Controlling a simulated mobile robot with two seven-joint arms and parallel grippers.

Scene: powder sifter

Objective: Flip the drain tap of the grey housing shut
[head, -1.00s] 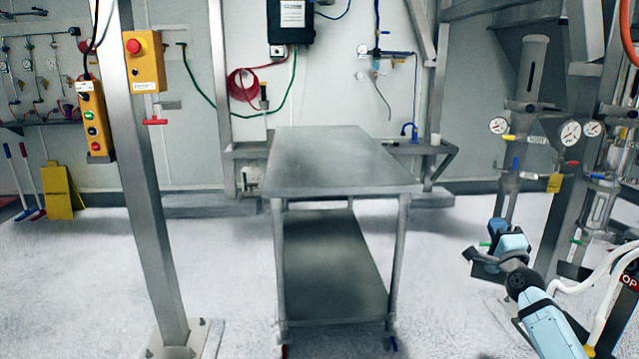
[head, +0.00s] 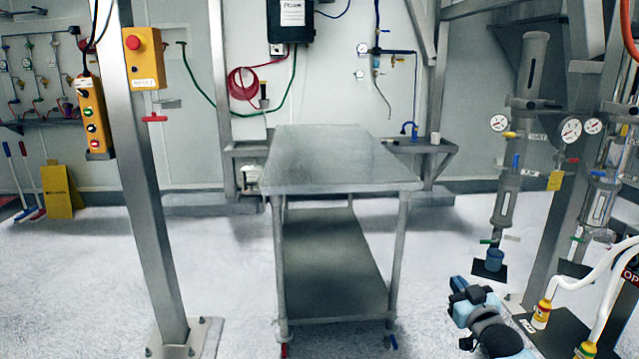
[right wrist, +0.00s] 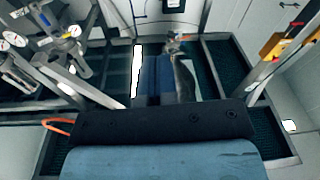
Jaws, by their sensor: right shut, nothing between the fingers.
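The grey housing (head: 505,205) hangs at the right in the head view, with a gauge and coloured taps above it. Its drain tap (head: 487,241) has a small green handle at the bottom, which looks roughly level and points left. A blue cup (head: 495,259) stands below it on a dark plate. My right gripper (head: 470,302) is low in front of the housing, below and left of the cup in the picture, apart from the tap. It is shut and empty. The right wrist view shows its dark body and fingers (right wrist: 158,78). My left gripper is out of view.
A second column (head: 597,205) with its own green tap hangs to the right, beside a steel post. A steel table (head: 335,165) stands in the middle.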

